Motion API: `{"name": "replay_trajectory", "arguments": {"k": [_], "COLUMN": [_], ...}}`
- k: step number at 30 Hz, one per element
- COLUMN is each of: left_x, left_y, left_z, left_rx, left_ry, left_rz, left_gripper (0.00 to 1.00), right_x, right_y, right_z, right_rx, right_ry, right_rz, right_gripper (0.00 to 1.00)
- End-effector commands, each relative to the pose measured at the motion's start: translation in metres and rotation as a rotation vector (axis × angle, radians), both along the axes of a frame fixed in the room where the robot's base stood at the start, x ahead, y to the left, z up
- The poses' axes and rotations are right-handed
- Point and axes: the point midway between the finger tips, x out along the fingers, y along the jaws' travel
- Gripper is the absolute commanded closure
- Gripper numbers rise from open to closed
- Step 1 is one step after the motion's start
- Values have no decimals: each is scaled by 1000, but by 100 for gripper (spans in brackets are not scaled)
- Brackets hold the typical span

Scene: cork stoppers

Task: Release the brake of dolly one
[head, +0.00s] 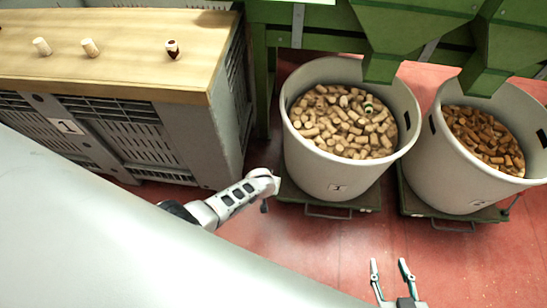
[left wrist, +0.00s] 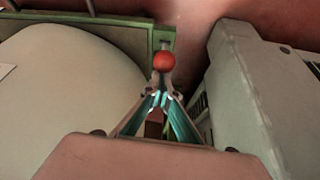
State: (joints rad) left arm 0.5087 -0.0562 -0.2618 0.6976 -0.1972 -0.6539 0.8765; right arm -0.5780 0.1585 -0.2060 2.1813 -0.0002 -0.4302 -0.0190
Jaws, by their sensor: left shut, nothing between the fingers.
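Dolly one (head: 356,203) is a low green platform under the grey bin marked 1 (head: 335,170). In the left wrist view the dolly's green edge (left wrist: 120,22) runs beside the bin (left wrist: 70,85). A red ball knob (left wrist: 163,61), apparently on the brake lever, stands at the dolly's corner. My left gripper (left wrist: 160,97) is shut and empty, its fingertips just short of the knob in the picture; I cannot tell whether they touch. In the head view my left arm reaches the dolly's left side and hides the knob. My right gripper (head: 390,272) is open and empty at the bottom.
A second bin of corks (head: 465,185) stands on another dolly (head: 455,218) at right. A grey crate (head: 215,140) with a wooden top (head: 130,55) stands close at left; it also flanks my left gripper (left wrist: 245,90). Green machinery (head: 410,25) hangs above. Red floor (head: 300,240) is clear in front.

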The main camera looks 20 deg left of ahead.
Motion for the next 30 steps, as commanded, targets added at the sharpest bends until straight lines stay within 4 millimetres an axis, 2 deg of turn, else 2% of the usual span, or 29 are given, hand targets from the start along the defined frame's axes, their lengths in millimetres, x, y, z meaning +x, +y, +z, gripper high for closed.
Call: {"name": "replay_trajectory", "arguments": {"k": [3, 9, 24, 30], "left_x": [-10, -18, -18, -16], "left_y": [-3, -5, -4, -2], "left_z": [-4, -8, -8, 2], "left_rx": [-1, -1, 0, 0], "left_ry": [6, 11, 9, 4], "left_rz": [1, 1, 1, 1], "left_gripper": [100, 100, 100, 100], "right_x": [-1, -2, -1, 5], "right_y": [-1, -3, -2, -2], "right_z": [-2, -5, -3, 9], "right_rx": [-3, -6, -3, -2], "right_ry": [4, 9, 6, -12], "right_rz": [-1, -3, -6, -6], "right_gripper": [60, 60, 60, 60]}}
